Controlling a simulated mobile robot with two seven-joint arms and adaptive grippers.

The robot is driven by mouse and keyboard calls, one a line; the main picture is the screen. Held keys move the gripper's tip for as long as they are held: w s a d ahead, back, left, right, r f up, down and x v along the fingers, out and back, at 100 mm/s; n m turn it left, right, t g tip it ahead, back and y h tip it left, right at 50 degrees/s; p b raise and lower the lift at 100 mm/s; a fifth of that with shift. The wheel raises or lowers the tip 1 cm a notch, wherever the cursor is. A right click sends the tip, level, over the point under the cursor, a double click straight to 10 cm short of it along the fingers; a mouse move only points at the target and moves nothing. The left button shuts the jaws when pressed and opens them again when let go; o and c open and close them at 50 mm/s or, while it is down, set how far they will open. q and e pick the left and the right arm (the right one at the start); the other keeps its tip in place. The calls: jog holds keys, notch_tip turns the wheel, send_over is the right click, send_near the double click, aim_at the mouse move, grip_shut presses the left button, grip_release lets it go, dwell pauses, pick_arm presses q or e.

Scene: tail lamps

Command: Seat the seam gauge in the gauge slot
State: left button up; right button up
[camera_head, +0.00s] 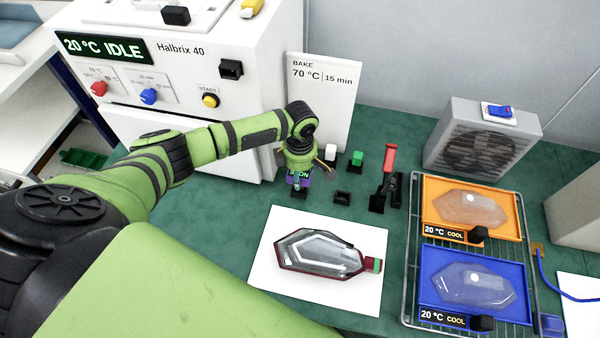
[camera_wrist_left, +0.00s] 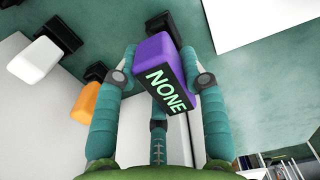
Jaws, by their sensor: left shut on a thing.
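The seam gauge, which I take to be the purple block with a dark display reading "NONE" (camera_wrist_left: 168,80), is between the two fingers of my left gripper (camera_wrist_left: 163,78) in the left wrist view. In the head view the gauge (camera_head: 303,182) shows as a small purple patch at the fingertips of my left gripper (camera_head: 299,180), low over the green bench in front of the bake sign. The fingers are shut on it. A small black holder (camera_head: 343,197) stands empty just right of it; I cannot tell whether it is the gauge slot. My right gripper is not in view.
A white block (camera_head: 330,155), a green block (camera_head: 356,158) and a red-handled tool (camera_head: 388,160) stand close behind and right. A lamp (camera_head: 320,252) lies on white paper in front. A wire rack (camera_head: 407,270) holds orange and blue trays. The oven (camera_head: 190,90) is left.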

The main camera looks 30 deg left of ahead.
pick_arm(q)
jog(key=shift+f, duration=0.1)
dwell(0.3)
jog(key=shift+f, duration=1.4)
jog(key=shift+p, duration=0.35)
dwell(0.4)
jog(key=shift+r+p, duration=0.1)
jog(key=shift+p, duration=0.2)
